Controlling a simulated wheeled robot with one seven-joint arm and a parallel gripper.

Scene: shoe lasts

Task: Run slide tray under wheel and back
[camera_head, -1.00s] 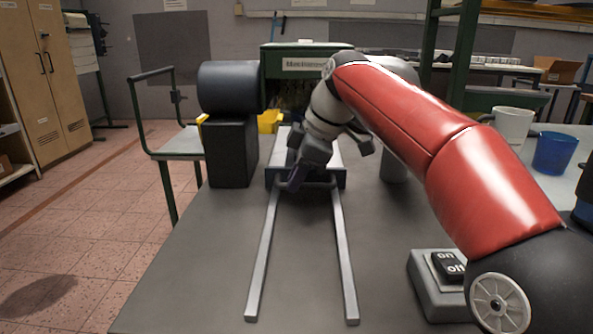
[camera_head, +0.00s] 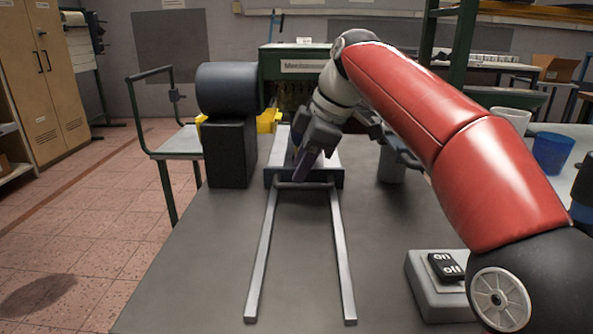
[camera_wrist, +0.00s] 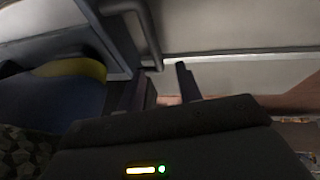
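The slide tray (camera_head: 337,178), with a pale top and a dark front face, sits at the far end of two metal rails. Its grey handle (camera_head: 318,186) is at the near side; a grey bar that looks like it shows in the wrist view (camera_wrist: 147,35). The wheel (camera_head: 227,88) is a thick dark cylinder on a black block, left of the tray. My gripper (camera_head: 303,172) points down at the tray's front, close above the handle. In the wrist view the fingers (camera_wrist: 166,85) stand apart with nothing seen between them. Part of the tray is hidden behind my gripper.
The two rails (camera_head: 262,258) run toward me over a clear grey tabletop. A switch box marked on and off (camera_head: 432,290) stands at the front right. A grey cylinder (camera_head: 391,165) is right of the tray. A white mug and a blue cup (camera_head: 553,152) are farther right.

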